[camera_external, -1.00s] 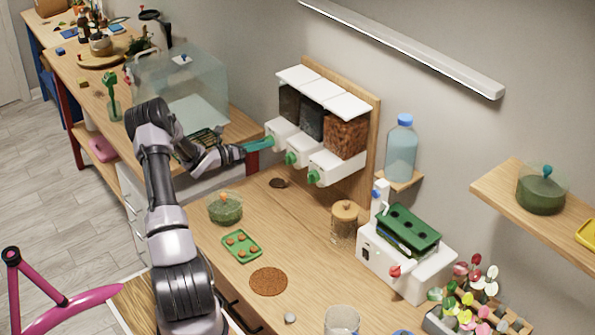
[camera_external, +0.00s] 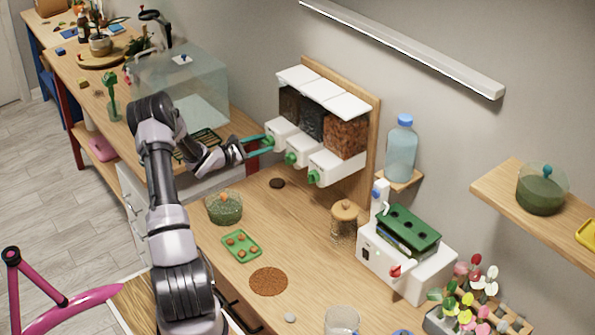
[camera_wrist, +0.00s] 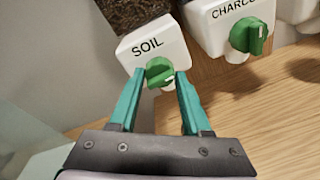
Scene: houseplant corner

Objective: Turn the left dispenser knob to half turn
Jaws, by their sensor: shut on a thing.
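The left dispenser is a white box (camera_wrist: 151,45) marked SOIL, with a green knob (camera_wrist: 159,72) on its front. In the external view this dispenser (camera_external: 283,133) is the leftmost of three on a wooden back board. My gripper (camera_wrist: 160,78) has its two teal fingers on either side of the green knob and is shut on it. In the external view my gripper (camera_external: 268,141) reaches the left dispenser's front from the left, and its fingers partly hide the knob. The knob's ridge looks tilted in the wrist view.
The dispenser marked CHARCO, its end cut off, has its own green knob (camera_wrist: 248,36) close on the right. A clear glass tank (camera_external: 180,85) stands behind my arm. On the bench below are a green jar (camera_external: 225,208), a green tray (camera_external: 242,246) and a dark disc (camera_external: 277,183).

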